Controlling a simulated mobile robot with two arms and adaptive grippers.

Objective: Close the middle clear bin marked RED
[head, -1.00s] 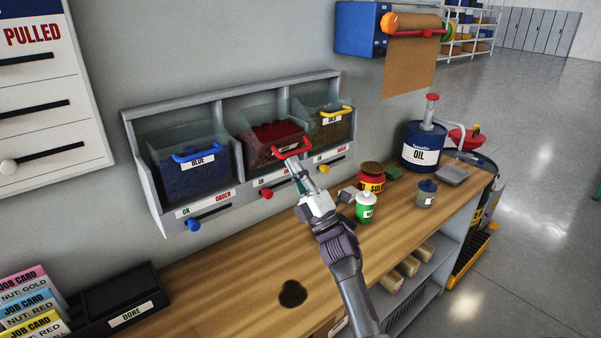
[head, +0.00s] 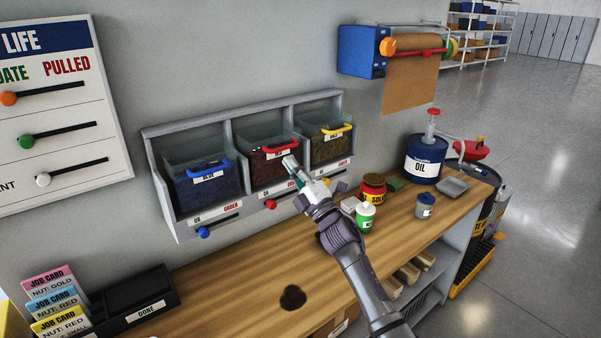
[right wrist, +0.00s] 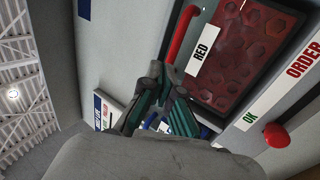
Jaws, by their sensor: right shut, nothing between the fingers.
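The middle clear bin (head: 266,169) has a red handle and holds red contents. It sits in the grey rack (head: 228,134) between the blue and yellow bins, its front roughly in line with theirs. In the right wrist view its red handle (right wrist: 181,34) and RED label (right wrist: 203,51) show close up. My right gripper (head: 291,163) is shut and empty, at the right side of the bin's front, just below the handle's right end. Its fingers (right wrist: 168,106) lie close to the bin front; I cannot tell whether they touch it. My left gripper is out of view.
The blue bin (head: 207,190) and yellow bin (head: 331,146) flank it. A red knob (head: 271,204) sits below on the rack. The bench's middle is mostly clear.

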